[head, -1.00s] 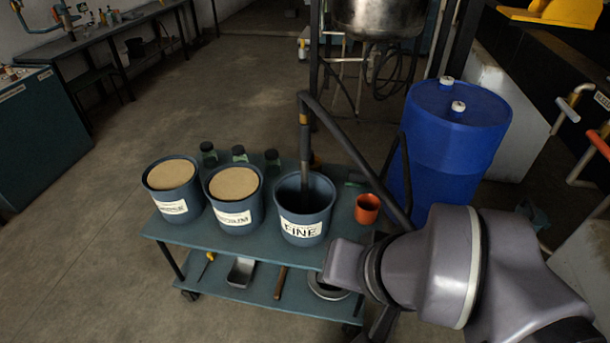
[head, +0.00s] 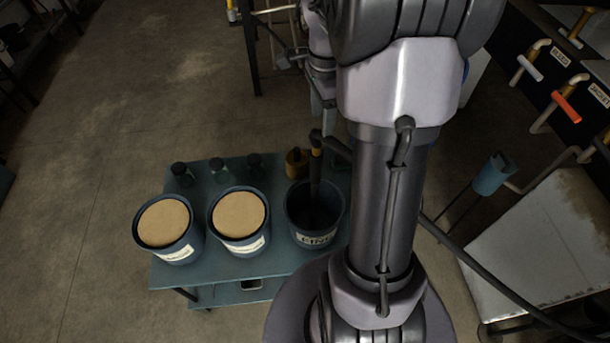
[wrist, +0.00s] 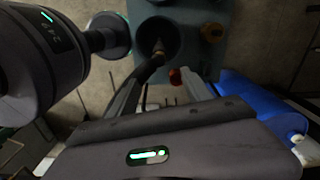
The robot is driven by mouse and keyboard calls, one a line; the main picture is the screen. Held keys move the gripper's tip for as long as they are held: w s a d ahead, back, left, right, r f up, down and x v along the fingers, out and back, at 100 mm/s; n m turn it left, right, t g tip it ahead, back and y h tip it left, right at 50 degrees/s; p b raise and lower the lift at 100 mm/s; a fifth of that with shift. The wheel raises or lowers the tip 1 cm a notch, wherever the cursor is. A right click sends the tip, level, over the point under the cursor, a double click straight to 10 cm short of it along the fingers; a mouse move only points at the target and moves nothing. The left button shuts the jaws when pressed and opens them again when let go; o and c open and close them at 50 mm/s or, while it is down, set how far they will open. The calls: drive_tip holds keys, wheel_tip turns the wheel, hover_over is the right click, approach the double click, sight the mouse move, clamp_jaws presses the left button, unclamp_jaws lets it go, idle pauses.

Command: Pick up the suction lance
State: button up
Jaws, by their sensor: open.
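The suction lance (head: 316,175) is a dark upright pipe with a tan band near its top. Its lower end is inside the blue bucket labelled FINE (head: 305,236). A dark hose bends away from its top, partly hidden behind my arm. In the wrist view the lance top (wrist: 158,49) shows over the dark bucket mouth, with the hose curving down toward the left finger. My gripper (wrist: 160,76) is open and empty, above and apart from the lance. In the head view the gripper (head: 323,112) is partly visible just above the lance top.
Two sand-filled buckets (head: 164,222) (head: 239,215) stand left of FINE on the teal cart (head: 222,182). Dark-capped jars (head: 218,170) and a brass-coloured object (head: 297,161) stand behind. The wrist view shows a red cup (wrist: 175,76) and a blue drum (wrist: 252,101) close by.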

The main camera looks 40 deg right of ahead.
sight(317, 152)
drive_tip(key=f, duration=0.4)
drive_tip(key=w+f+b, duration=0.1)
drive_tip(key=f, duration=0.2)
drive_tip(key=shift+a+f, duration=0.1)
drive_tip(key=shift+s+f, duration=0.2)
drive_tip(key=shift+f, duration=0.1)
drive_tip(key=f+b, duration=0.1)
drive_tip(key=f, duration=0.4)
drive_tip(key=shift+a+f, duration=0.1)
drive_tip(key=shift+a, duration=0.1)
clamp_jaws()
